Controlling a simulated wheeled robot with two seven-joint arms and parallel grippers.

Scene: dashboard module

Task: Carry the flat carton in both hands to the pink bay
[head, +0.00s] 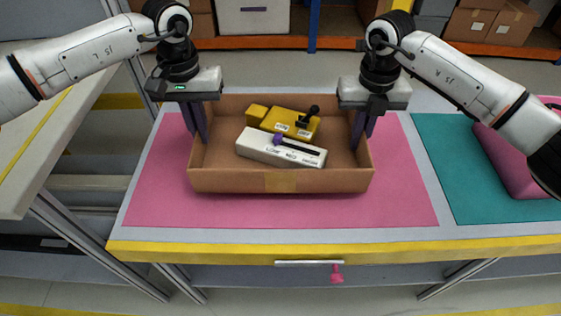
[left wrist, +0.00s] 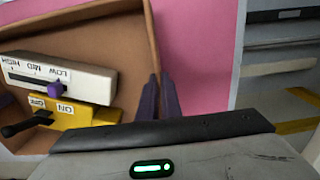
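The flat carton (head: 281,181) is a shallow, open brown box. It sits level over the pink bay (head: 160,193); a small gap beneath it cannot be ruled out. It also shows in the left wrist view (left wrist: 118,28). My left gripper (head: 199,138) is at its left wall, with the wall between its two purple fingers, seen close up in the left wrist view (left wrist: 160,98). My right gripper (head: 362,138) is at the right wall in the same way. Both look closed on the walls, though the fingertips are partly hidden.
In the carton lie a white slider box (head: 281,151) with a purple knob and a yellow switch box (head: 285,122) with a black lever. A teal mat (head: 446,148) with a pink object (head: 510,165) is at right. A yellow strip (head: 330,250) marks the front edge.

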